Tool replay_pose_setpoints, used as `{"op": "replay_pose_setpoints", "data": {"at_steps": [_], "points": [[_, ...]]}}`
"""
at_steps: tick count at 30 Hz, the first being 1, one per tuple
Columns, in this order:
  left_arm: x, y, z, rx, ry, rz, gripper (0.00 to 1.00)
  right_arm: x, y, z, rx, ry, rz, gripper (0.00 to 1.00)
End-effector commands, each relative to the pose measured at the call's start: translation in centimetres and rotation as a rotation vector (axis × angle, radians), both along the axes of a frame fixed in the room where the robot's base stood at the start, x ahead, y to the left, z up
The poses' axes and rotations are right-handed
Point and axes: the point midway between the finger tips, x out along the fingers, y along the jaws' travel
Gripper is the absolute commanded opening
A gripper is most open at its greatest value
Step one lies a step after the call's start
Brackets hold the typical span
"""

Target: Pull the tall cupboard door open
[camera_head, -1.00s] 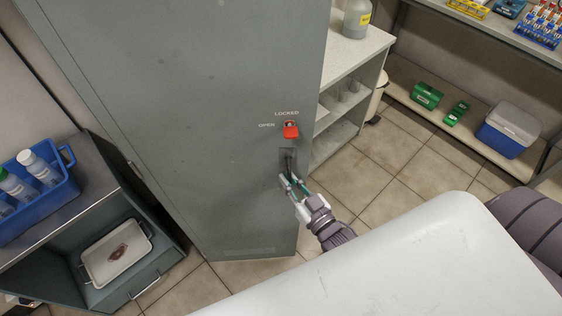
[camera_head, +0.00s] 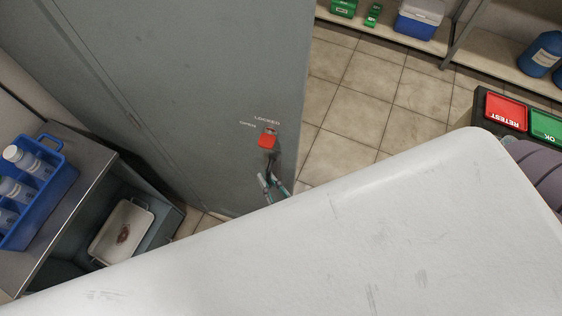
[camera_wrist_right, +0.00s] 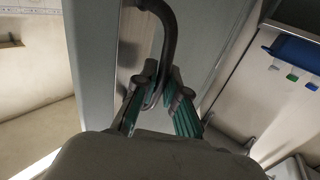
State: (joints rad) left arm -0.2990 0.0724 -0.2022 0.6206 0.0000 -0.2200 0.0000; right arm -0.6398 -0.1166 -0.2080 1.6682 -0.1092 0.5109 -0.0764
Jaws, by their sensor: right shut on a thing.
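The tall grey cupboard door (camera_head: 215,80) fills the upper middle of the head view. A red latch (camera_head: 267,141) sits on it beside small white lettering, above the handle (camera_head: 272,164). My right gripper (camera_head: 270,181) is at this handle; my white body hides the arm behind it. In the right wrist view the handle (camera_wrist_right: 169,35) is a dark curved bar, and the teal-padded fingers of my right gripper (camera_wrist_right: 158,95) are shut on its lower end. The grey door panel (camera_wrist_right: 90,50) shows beside it. I cannot tell how wide any gap is. My left gripper is not in view.
At left, a blue crate of bottles (camera_head: 65,178) stands on a low cabinet (camera_head: 88,195) with a pale tray (camera_head: 148,214) below. Tiled floor (camera_head: 370,95) is clear right of the door. Red and green bins (camera_head: 503,112) stand at right, near a shelf with a blue jug (camera_head: 543,55).

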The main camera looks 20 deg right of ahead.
Motion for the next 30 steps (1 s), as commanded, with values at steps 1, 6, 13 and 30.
{"op": "replay_pose_setpoints", "data": {"at_steps": [1,6,13,30], "points": [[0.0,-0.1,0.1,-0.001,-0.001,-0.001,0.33,-0.3,0.5,0.1,-0.004,-0.002,0.006,0.0],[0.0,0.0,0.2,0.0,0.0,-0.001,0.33,-0.7,1.6,0.1,-0.006,-0.003,0.015,0.0],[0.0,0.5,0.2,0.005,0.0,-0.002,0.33,-0.9,1.9,0.1,-0.007,-0.003,0.019,0.0],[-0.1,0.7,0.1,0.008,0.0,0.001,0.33,-0.9,1.9,0.0,-0.003,0.0,0.018,0.37]]}}
